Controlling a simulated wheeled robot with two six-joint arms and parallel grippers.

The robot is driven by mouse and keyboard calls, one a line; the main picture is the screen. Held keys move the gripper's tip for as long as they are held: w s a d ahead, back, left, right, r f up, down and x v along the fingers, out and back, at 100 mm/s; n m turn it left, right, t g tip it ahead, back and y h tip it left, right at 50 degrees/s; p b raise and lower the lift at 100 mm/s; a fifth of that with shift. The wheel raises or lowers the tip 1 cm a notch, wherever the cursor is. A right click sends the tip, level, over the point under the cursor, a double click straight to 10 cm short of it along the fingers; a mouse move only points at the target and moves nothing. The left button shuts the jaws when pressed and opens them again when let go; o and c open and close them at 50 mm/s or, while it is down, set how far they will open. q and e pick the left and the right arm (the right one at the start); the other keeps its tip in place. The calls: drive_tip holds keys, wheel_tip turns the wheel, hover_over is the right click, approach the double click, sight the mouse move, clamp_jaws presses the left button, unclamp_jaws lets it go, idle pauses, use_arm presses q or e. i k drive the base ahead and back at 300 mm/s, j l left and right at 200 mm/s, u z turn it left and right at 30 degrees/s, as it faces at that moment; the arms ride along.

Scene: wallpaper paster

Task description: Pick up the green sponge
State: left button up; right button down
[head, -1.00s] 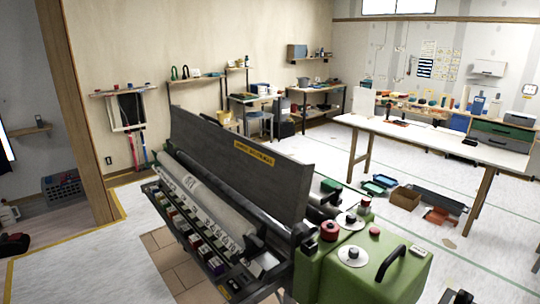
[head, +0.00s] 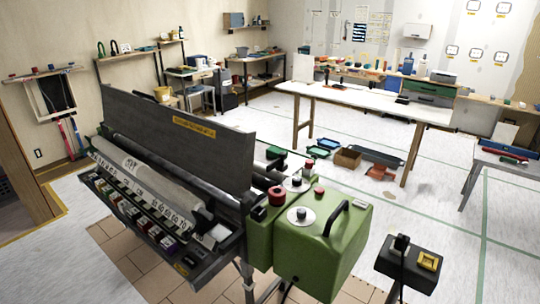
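I cannot make out the green sponge for certain. Neither of my grippers is in view.
A long wallpaper pasting machine (head: 180,145) with a green housing (head: 325,245) fills the foreground. A black stand (head: 408,262) with a yellow-framed top is to its right. A white table (head: 360,106) and a grey table (head: 490,160) stand beyond. Floor between them is partly open.

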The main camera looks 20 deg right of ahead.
sight(272, 152)
drive_tip(key=i+j+z, duration=0.25)
drive_tip(key=i+j, duration=0.25)
drive_tip(key=i, duration=0.15)
drive_tip(key=i+j+z, duration=0.25)
drive_tip(key=i+j, duration=0.3)
drive_tip(key=j, duration=0.1)
